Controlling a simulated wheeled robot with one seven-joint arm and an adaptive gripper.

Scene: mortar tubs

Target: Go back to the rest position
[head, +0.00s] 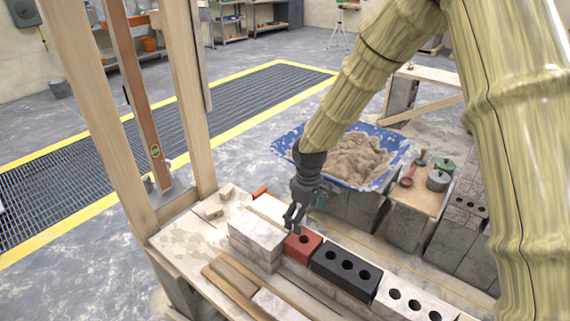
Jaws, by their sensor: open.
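My gripper (292,220) hangs from the end of my arm, pointing down, over the row of bricks on the wooden bench (185,249). Its fingers are apart, and no object shows held between them. A short red brick (303,246) with a hole lies right below and beside the fingertips; I cannot tell whether they touch it. A dark brick (346,270) with several holes lies to its right. A pale brick with holes (413,298) follows further right. Stacked pale bricks (257,240) stand to the left of the red brick.
A blue tub of sand (282,146) stands on grey blocks behind the gripper. A small board (412,196) with pots and a trowel is to its right.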

